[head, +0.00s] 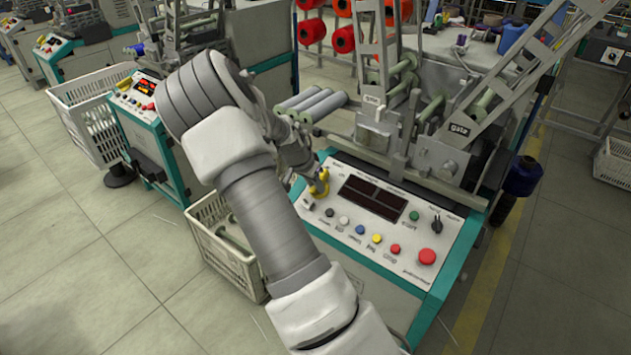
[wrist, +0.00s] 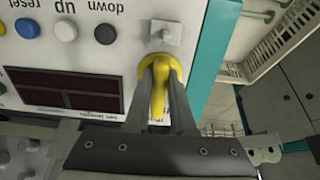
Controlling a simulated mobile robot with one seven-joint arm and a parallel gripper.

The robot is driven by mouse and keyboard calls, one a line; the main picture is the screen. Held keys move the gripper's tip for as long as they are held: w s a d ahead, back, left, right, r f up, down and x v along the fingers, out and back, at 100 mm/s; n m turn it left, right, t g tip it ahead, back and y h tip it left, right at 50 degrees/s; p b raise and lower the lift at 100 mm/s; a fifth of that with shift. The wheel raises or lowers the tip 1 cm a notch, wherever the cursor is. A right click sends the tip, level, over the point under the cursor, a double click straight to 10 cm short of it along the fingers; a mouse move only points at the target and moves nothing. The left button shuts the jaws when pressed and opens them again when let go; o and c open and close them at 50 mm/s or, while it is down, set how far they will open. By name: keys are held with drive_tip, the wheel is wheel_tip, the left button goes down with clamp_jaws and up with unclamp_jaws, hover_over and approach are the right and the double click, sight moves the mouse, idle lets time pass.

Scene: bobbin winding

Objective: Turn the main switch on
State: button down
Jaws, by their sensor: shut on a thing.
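The main switch (head: 319,186) is a yellow rotary switch at the left end of the white control panel (head: 345,240). In the wrist view the yellow switch (wrist: 158,92) has a raised yellow handle on a round yellow base, near the panel's teal edge. My gripper (wrist: 160,72) is shut on the handle, one dark finger on each side. In the head view my gripper (head: 306,170) is partly hidden behind my own arm. I cannot tell the switch's on or off marking.
A dark display (head: 372,197) and several coloured buttons, including a large red one (head: 427,256), lie right of the switch. A small grey block (wrist: 164,32) sits beside the switch. A white crate (head: 222,240) stands on the floor left of the panel. Grey rollers (head: 318,103) lie behind.

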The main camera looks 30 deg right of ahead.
drive_tip(key=m+p, duration=0.2)
drive_tip(key=m, duration=0.4)
drive_tip(key=shift+w, duration=0.1)
drive_tip(key=shift+p, duration=0.3)
idle(0.3)
drive_tip(key=c, duration=0.8)
unclamp_jaws()
drive_tip(key=shift+o, duration=0.2)
drive_tip(key=shift+r, duration=0.1)
drive_tip(key=p+v, duration=0.5)
drive_tip(key=v, duration=1.2)
drive_tip(key=shift+r, duration=0.2)
